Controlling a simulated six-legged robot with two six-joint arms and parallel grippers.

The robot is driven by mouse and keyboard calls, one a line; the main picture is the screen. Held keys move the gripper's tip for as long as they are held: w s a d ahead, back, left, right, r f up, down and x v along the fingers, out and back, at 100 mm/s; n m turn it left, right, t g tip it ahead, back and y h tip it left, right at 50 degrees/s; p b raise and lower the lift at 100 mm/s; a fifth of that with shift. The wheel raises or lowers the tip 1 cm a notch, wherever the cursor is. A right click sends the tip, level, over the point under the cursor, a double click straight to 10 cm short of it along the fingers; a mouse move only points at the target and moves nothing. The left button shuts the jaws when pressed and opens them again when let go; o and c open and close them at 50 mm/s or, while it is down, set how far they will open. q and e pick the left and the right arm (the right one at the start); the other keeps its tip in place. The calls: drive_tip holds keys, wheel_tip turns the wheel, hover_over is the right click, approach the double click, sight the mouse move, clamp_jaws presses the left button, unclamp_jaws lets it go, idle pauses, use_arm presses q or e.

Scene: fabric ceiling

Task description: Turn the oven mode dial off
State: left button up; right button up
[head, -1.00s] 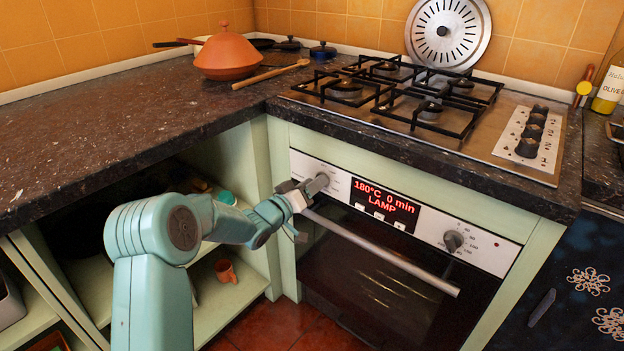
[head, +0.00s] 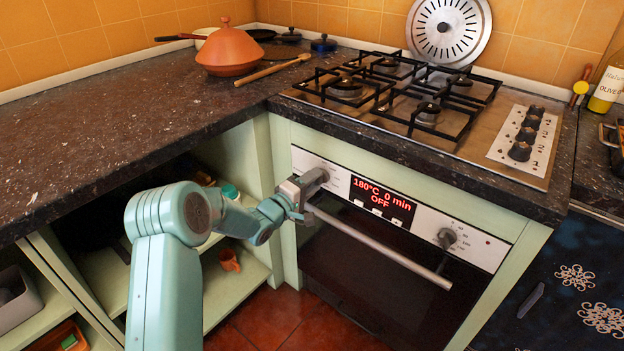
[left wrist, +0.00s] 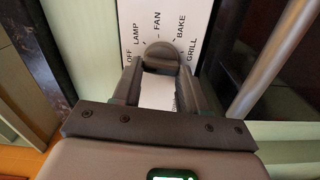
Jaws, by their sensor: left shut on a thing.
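The oven (head: 375,268) is below the counter, with a white panel. Its red display (head: 380,197) reads "180°C 0 min" and "OFF". The mode dial (left wrist: 161,57) shows in the left wrist view as a dark round knob among the labels OFF, LAMP, FAN, BAKE and GRILL. My left gripper (left wrist: 160,78) is shut on this dial, one finger on each side. In the head view my left gripper (head: 311,182) is at the panel's left end and mostly hides the dial. My right gripper is not in view.
The oven door handle (head: 380,245) runs just below the panel, close to my left gripper. A second dial (head: 447,238) is at the panel's right. Open shelves (head: 235,290) are left of the oven. The hob (head: 465,140) is above.

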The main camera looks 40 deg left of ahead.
use_arm(q)
drive_tip(key=shift+f+n, duration=0.15)
drive_tip(key=shift+n, duration=0.45)
drive_tip(key=o, duration=1.1)
drive_tip(key=shift+c, duration=0.2)
drive_tip(key=s+a+p, duration=0.1)
drive_tip(key=s+p, duration=0.1)
drive_tip(key=s, duration=1.4)
drive_tip(key=shift+s, duration=0.2)
drive_tip(key=shift+a, duration=0.1)
